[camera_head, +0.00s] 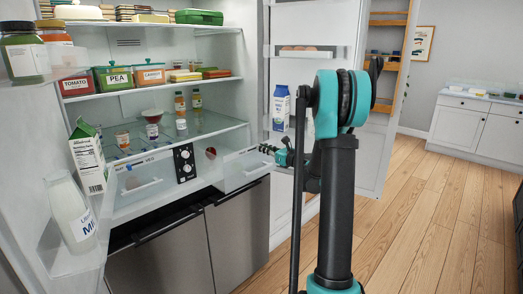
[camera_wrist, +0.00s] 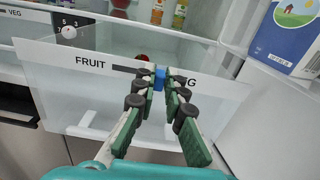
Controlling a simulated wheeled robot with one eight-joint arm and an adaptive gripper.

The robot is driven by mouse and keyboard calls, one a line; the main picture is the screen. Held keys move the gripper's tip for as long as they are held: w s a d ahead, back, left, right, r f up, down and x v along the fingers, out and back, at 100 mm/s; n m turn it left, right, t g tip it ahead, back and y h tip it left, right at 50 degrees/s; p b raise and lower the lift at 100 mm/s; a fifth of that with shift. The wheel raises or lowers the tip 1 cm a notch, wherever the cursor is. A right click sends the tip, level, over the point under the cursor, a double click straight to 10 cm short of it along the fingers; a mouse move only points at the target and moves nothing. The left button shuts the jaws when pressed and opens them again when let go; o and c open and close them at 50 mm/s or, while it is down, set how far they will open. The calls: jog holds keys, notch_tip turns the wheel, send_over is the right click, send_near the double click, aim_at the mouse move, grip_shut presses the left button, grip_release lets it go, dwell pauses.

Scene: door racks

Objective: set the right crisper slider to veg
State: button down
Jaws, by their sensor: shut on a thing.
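The right crisper drawer (camera_wrist: 85,85) has a clear front with the word FRUIT at left and a partly covered word ending in G at right. A dark slider track (camera_wrist: 124,69) runs between the words. The blue slider knob (camera_wrist: 159,78) sits right of the track's visible left end, towards the G. My gripper (camera_wrist: 160,86) is shut on the knob, one finger on each side; its fingers hide part of the track and the right word. In the head view my gripper (camera_head: 284,154) is at the right drawer's front (camera_head: 244,170).
A left crisper drawer (camera_head: 140,188) and a dial panel (camera_head: 184,162) are beside it. A blue-and-white carton (camera_head: 281,108) stands in the open door to the right. Shelves above hold jars and labelled boxes. The wooden floor (camera_head: 430,215) at right is clear.

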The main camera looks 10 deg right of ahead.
jog(key=c, duration=1.6)
grip_release()
jog(key=shift+d, duration=0.15)
jog(key=shift+o, duration=0.2)
jog(key=v, duration=1.2)
jog(key=s+a+f+n+g+h, duration=0.2)
jog(key=s+a+f+n+g, duration=0.2)
jog(key=s+a+f+n, duration=0.25)
jog(key=s+a+f+n+g+h, duration=0.1)
jog(key=s+a+f+n+g, duration=0.2)
jog(key=s+a+n, duration=0.45)
jog(key=s+d+f+n+g+h, duration=0.1)
jog(key=s+d+f+n+h, duration=0.1)
jog(key=s+n, duration=0.3)
jog(key=s+d+f+n+g+h, duration=0.1)
jog(key=s+d+f+n+h, duration=0.1)
jog(key=s, duration=0.6)
jog(key=s+d+f+n+g+h, duration=0.1)
jog(key=s+d+f+n+h, duration=0.2)
jog(key=s+f+n, duration=0.2)
jog(key=s+n, duration=0.1)
jog(key=n, duration=0.1)
jog(key=shift+s+f+n+h, duration=0.3)
jog(key=shift+s+n, duration=0.1)
